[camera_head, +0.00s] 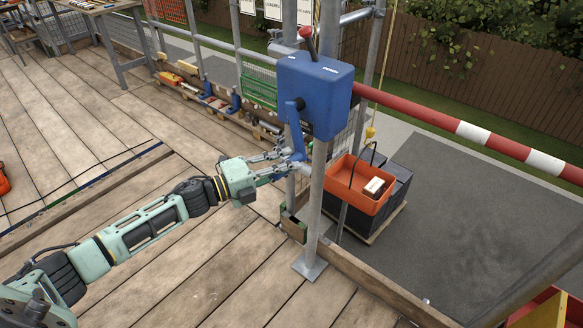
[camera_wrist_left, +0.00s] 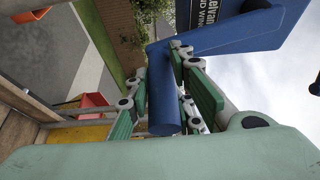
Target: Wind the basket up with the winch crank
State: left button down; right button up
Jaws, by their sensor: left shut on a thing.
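The blue winch box (camera_head: 313,92) is fixed to a scaffold post, with a red-knobbed lever (camera_head: 308,40) on top. Its blue crank (camera_head: 297,135) hangs down from the hub on the box's side. My left gripper (camera_head: 286,163) is shut on the crank's handle at the lower end. In the left wrist view the gripper fingers (camera_wrist_left: 185,95) close around the blue handle (camera_wrist_left: 162,100). The orange basket (camera_head: 357,184) hangs from a yellow hook (camera_head: 370,133) beyond the post, with a pale block (camera_head: 374,187) inside. My right gripper is not in view.
Dark crates on a pallet (camera_head: 395,190) stand below and beside the basket. A red and white rail (camera_head: 472,132) runs right from the winch. A toe board (camera_head: 375,285) edges the plank deck (camera_head: 215,270), whose front middle is clear.

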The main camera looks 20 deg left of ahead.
pick_arm(q)
jog(key=shift+a+f, duration=0.35)
jog(key=shift+f, duration=0.2)
jog(key=c, duration=1.6)
grip_release()
jog(key=shift+a, duration=0.1)
jog(key=shift+c, duration=0.2)
jog(key=shift+r, duration=0.2)
jog(key=shift+w+r, duration=0.1)
jog(key=v, duration=1.2)
jog(key=shift+o, duration=0.4)
